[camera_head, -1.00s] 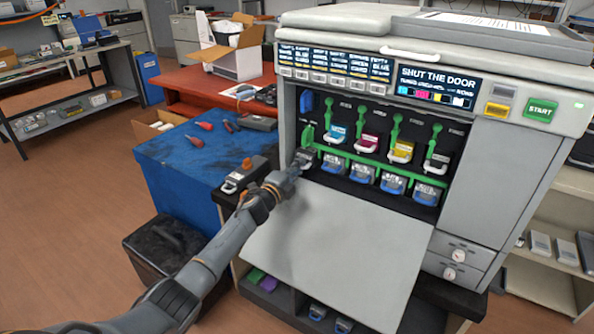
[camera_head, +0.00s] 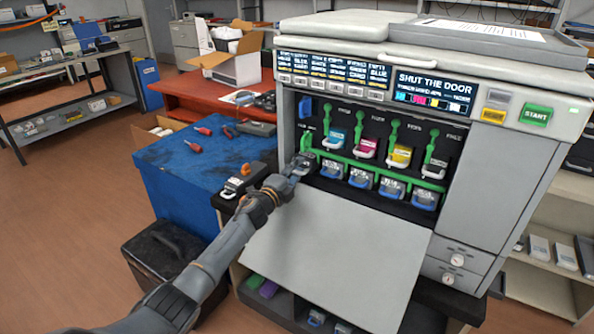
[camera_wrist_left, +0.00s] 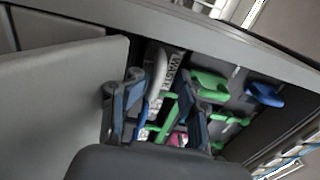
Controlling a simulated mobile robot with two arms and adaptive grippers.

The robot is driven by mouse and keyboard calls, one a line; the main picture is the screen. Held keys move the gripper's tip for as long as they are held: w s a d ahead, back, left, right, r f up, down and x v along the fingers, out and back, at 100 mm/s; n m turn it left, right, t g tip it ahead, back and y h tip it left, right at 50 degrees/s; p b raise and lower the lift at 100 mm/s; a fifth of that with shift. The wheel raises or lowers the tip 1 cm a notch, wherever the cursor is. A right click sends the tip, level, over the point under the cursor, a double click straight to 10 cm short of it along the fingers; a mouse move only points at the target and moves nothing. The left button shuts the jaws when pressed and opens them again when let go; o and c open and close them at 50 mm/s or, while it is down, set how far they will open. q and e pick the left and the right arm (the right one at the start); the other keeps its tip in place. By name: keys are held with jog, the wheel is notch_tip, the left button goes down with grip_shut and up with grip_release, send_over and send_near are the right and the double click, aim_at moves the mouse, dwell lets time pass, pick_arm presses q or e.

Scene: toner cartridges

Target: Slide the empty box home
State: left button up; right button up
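The box is a grey container marked WASTE (camera_wrist_left: 165,75), at the far left slot of the open printer (camera_head: 470,185). In the head view only a little of it shows past my left gripper (camera_head: 298,168), which is at the slot's mouth. In the left wrist view my left gripper's dark fingers (camera_wrist_left: 162,100) stand on both sides of the box, with little or no gap, and look closed on it. The box's far end is hidden inside the slot, so its depth is unclear. My right gripper is not in view.
The lowered grey door (camera_head: 335,245) lies under my arm. Green levers, coloured cartridges (camera_head: 367,148) and a row of blue-grey units (camera_head: 391,188) fill the bay to the right.

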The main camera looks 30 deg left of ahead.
pick_arm(q)
jog(key=shift+s+d+f, duration=0.15)
jog(key=shift+s+f, duration=0.25)
jog(key=shift+f, duration=0.4)
jog(key=shift+r, duration=0.2)
jog(key=shift+w+r+p, duration=0.15)
jog(key=shift+r+p, duration=0.15)
jog(key=shift+r, duration=0.05)
jog(key=shift+r, duration=0.1)
